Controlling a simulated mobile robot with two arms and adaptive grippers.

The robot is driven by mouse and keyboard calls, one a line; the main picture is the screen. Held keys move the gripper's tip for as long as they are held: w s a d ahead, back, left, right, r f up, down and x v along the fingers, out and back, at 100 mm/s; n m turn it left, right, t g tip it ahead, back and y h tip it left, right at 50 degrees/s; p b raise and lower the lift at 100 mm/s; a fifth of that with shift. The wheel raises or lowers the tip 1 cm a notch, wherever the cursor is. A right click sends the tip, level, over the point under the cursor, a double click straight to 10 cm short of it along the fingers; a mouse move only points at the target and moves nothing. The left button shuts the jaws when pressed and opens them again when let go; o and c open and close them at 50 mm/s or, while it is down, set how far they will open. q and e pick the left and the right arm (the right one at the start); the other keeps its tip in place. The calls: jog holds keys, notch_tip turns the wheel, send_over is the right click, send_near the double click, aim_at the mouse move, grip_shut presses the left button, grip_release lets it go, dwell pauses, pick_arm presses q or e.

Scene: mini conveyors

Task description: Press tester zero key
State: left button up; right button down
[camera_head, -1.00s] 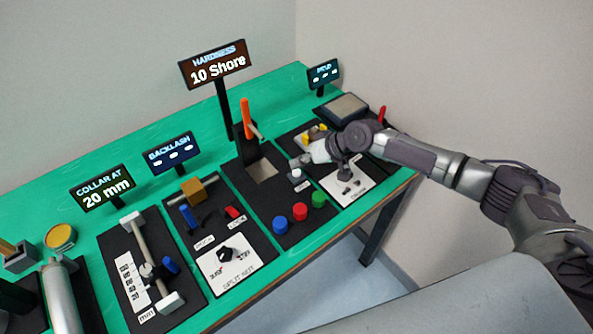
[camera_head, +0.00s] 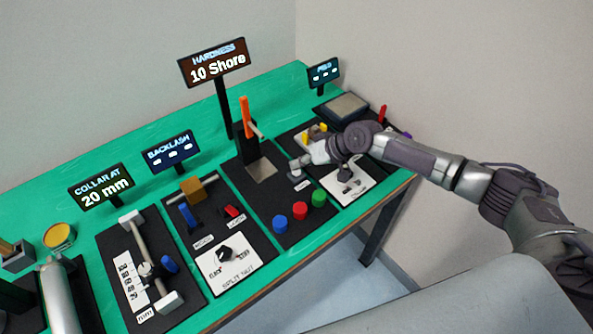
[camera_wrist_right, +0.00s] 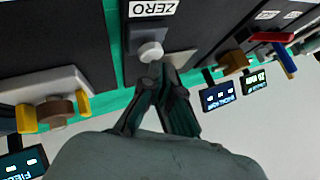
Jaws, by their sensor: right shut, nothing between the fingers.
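The zero key is a pale round button (camera_wrist_right: 150,52) beside a ZERO label (camera_wrist_right: 150,9) in the right wrist view. In the head view the key (camera_head: 296,173) is small, at the front of the hardness tester's black base. My right gripper (camera_wrist_right: 158,72) is shut and empty, its fingertips right at the key's edge; I cannot tell whether they touch it. In the head view my right gripper (camera_head: 305,160) reaches in from the right, close to the key. The tester's display (camera_head: 217,64) reads 10 Shore. My left gripper is not in view.
An orange lever (camera_head: 246,117) stands on the tester behind the key. Blue, red and green buttons (camera_head: 300,211) are in front. A panel with yellow-tipped parts (camera_wrist_right: 53,108) lies beside the gripper. The backlash display (camera_head: 171,151) and collar station (camera_head: 150,270) are further left.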

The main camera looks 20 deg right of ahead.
aim_at(299, 170)
jog(key=shift+f+b, duration=0.45)
jog(key=shift+f, duration=0.1)
dwell(0.7)
dwell(0.3)
jog(key=shift+r+p, duration=0.85)
jog(key=shift+r, duration=0.15)
jog(key=shift+r, duration=0.1)
notch_tip(299, 170, up, 5)
jog(key=p, duration=0.4)
dwell(0.4)
